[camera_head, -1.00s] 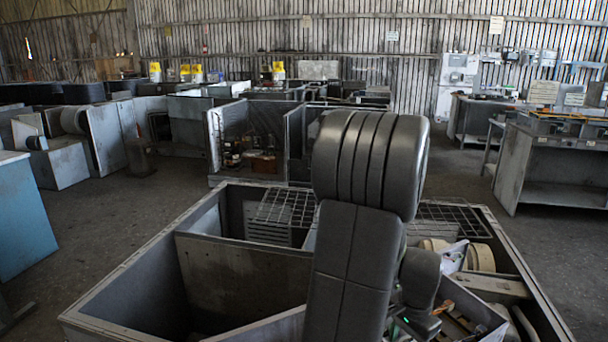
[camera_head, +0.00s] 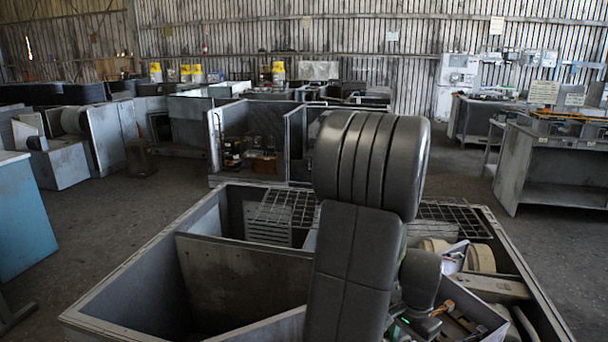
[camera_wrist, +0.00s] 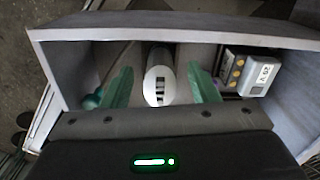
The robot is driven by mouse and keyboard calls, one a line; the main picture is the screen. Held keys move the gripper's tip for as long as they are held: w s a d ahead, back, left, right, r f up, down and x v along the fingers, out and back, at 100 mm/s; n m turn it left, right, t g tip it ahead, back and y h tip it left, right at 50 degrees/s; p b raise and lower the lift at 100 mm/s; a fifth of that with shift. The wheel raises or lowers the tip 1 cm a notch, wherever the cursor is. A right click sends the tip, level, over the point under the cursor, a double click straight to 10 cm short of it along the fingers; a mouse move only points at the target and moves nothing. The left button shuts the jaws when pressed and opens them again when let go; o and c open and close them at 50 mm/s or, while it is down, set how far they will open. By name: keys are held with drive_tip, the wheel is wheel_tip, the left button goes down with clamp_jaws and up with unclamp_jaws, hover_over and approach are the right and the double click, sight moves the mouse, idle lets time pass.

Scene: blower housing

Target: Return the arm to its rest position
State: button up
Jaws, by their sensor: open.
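My gripper (camera_wrist: 160,88) shows in the wrist view with its two green fingers spread apart. Between and beyond them is a white round-ended cylinder (camera_wrist: 158,78) with dark marks on its end. It lies in an open grey box (camera_wrist: 180,30); I cannot tell from this view how far it is from the fingers. In the head view my arm stands folded up in the middle, over the large grey metal housing (camera_head: 130,275), and hides part of it. The gripper's fingers are hidden there.
A boxy white and grey unit with yellow round spots (camera_wrist: 248,72) sits at the right inside the box. In the head view, wire grids (camera_head: 285,207) and round tan parts (camera_head: 480,258) lie in the housing. A blue cabinet (camera_head: 20,220) stands at left, a workbench (camera_head: 550,165) at right.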

wheel_tip(320, 180, up, 12)
wheel_tip(320, 180, down, 13)
drive_tip(key=shift+s+f, duration=0.1)
drive_tip(key=shift+f, duration=0.1)
wheel_tip(320, 180, up, 8)
drive_tip(key=p, duration=0.6)
drive_tip(key=shift+d, duration=0.15)
drive_tip(key=shift+w+r+p, duration=0.2)
drive_tip(key=shift+r+p, duration=0.15)
